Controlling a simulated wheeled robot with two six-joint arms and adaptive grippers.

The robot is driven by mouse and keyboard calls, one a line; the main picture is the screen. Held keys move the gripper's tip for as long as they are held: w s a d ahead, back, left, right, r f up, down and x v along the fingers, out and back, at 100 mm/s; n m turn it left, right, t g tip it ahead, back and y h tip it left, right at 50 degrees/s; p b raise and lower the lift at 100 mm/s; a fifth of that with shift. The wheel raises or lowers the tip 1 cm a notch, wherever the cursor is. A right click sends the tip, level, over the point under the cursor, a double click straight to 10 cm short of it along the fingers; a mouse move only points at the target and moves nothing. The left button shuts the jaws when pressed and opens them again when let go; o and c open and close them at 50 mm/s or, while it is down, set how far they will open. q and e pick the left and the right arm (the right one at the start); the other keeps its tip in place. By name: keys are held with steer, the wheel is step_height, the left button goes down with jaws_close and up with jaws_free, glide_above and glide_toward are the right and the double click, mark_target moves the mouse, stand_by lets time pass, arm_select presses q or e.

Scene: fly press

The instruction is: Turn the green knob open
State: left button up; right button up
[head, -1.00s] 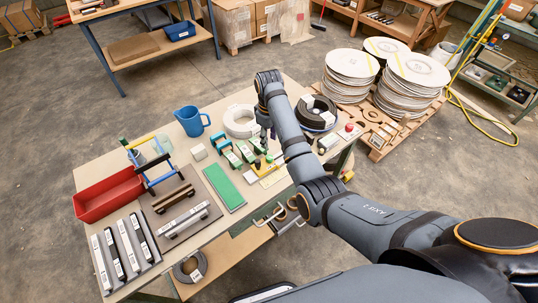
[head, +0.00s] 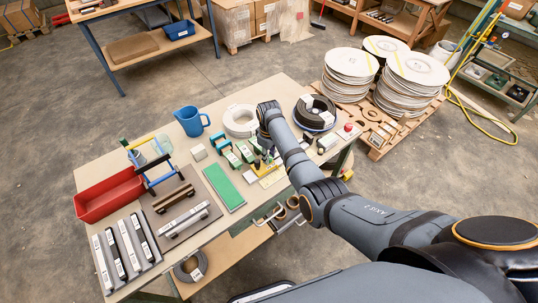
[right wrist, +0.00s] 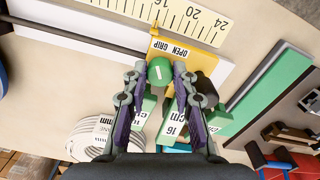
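The green knob (right wrist: 160,71) is round with a white mark on top, in the right wrist view. It sits at the edge of a yellow plate (right wrist: 171,50) labelled "OPEN GRIP". My right gripper (right wrist: 160,74) is open, with one finger on each side of the knob. Whether either finger touches it I cannot tell. In the head view my right gripper (head: 264,150) is low over the yellow plate (head: 261,168) on the table, and the knob cannot be made out there. My left gripper is not in view.
Green-and-white labelled blocks (right wrist: 172,122) lie close by the fingers. A ruler scale (right wrist: 150,20) runs beyond the plate. A green strip (head: 224,186), a white coil (head: 240,121), a black coil (head: 315,112) and a blue jug (head: 191,121) stand around on the table.

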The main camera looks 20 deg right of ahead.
jaws_close()
steer(key=shift+r+m+p, duration=0.1)
steer(key=shift+m+p, duration=0.65)
steer(key=shift+m, duration=0.15)
steer(key=m+p, duration=0.1)
steer(key=m, duration=0.1)
steer(key=shift+m, duration=0.3)
steer(key=m+p, duration=0.1)
steer(key=m, duration=0.2)
steer(key=shift+m, duration=0.3)
steer(key=shift+m+p, duration=0.65)
steer(key=shift+m, duration=1.25)
